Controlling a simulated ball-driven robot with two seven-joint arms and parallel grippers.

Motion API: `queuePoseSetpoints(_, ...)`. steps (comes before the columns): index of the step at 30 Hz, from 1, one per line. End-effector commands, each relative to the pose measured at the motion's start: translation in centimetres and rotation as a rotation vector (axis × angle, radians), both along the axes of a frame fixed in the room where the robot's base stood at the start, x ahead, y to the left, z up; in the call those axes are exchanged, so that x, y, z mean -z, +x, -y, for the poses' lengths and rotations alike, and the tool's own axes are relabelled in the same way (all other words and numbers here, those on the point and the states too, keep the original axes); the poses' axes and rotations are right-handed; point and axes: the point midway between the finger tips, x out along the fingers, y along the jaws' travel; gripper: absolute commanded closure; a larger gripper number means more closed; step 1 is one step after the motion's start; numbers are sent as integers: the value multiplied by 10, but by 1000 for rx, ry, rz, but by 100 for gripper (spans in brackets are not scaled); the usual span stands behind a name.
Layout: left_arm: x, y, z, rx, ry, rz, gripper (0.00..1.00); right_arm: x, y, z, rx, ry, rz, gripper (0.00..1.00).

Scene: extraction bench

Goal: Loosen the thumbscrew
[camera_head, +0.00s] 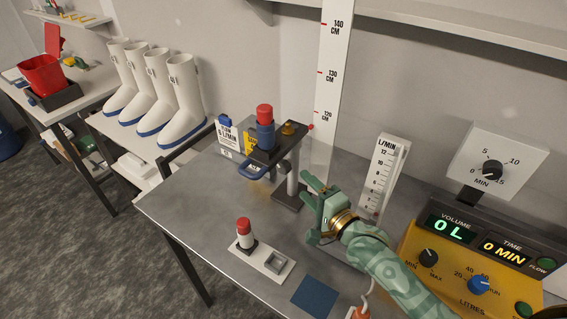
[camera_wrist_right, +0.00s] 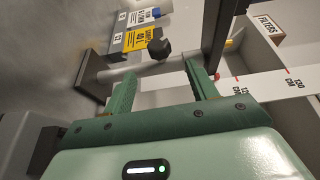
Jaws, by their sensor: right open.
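The stand with its dark top arm (camera_head: 270,148) and upright post (camera_head: 292,178) is on the grey bench. It holds a cylinder with a red cap (camera_head: 264,112). A dark knob (camera_wrist_right: 158,48), which looks like the thumbscrew, shows beside the post in the right wrist view. I cannot make it out clearly in the head view. My right gripper (camera_head: 307,206) is open and empty, just right of the post. In the wrist view its fingers (camera_wrist_right: 160,72) are apart, with the knob beyond their tips. My left gripper is not in view.
A white holder with a red-capped piece (camera_head: 245,235) and a blue mat (camera_head: 315,297) are at the bench front. A flow gauge (camera_head: 384,175) stands behind my right arm. A yellow console (camera_head: 420,245) is at the right. White boots (camera_head: 180,100) stand left.

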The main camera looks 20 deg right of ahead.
Motion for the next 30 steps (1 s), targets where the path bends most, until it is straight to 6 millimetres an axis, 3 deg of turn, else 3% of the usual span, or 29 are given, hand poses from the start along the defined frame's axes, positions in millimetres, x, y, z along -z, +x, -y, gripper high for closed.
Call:
queuePoseSetpoints(6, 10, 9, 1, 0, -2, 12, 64, 3, 56, -15, 0, 0, 2, 43)
queuePoseSetpoints(12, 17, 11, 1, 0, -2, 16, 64, 4, 94, -26, 0, -1, 1, 43)
queuePoseSetpoints(18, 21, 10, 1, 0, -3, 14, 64, 4, 112, -31, 0, -1, 0, 43)
queuePoseSetpoints(27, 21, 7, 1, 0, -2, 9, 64, 4, 114, -31, 0, -1, -1, 43)
queuePoseSetpoints(30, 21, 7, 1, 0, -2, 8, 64, 4, 114, -31, 0, -1, -1, 70)
